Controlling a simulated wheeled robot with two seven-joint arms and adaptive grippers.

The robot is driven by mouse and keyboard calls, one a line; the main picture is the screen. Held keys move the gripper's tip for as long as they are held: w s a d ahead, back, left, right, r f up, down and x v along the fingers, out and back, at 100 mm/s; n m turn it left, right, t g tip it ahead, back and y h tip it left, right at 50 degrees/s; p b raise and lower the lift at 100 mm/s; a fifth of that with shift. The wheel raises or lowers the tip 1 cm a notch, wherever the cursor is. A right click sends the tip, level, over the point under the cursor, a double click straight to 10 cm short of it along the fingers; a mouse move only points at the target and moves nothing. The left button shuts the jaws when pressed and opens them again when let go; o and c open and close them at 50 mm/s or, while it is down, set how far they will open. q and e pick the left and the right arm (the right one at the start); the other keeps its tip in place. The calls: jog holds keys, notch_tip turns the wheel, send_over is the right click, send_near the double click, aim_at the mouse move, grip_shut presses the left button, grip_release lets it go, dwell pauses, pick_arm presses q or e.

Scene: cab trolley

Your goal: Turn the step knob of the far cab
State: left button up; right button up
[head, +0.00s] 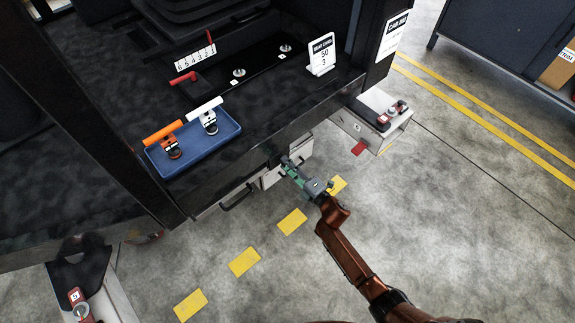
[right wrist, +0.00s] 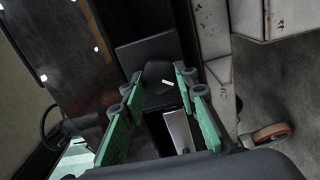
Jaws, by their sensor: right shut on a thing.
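My right gripper (head: 287,166) reaches under the front edge of the dark cab deck (head: 265,145). In the right wrist view its two green-padded fingers (right wrist: 157,82) stand on either side of a dark knob (right wrist: 156,72) with a short white mark. The gripper is shut on this knob. In the head view the deck edge and the gripper hide the knob. A pale grey box front (head: 298,155) shows beside the gripper. My left gripper is in neither view.
On the deck, a blue tray (head: 228,140) holds an orange-handled and a white-handled piece. A red lever (head: 183,78) and a number sign (head: 321,54) stand behind. A grey step unit (head: 372,115) juts out at right. Open floor with yellow marks (head: 244,262) lies in front.

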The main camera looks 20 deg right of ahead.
jog(key=shift+d+f, duration=0.1)
dwell(0.3)
jog(key=o, duration=1.2)
jog(key=shift+c, duration=0.2)
jog(key=v, duration=1.2)
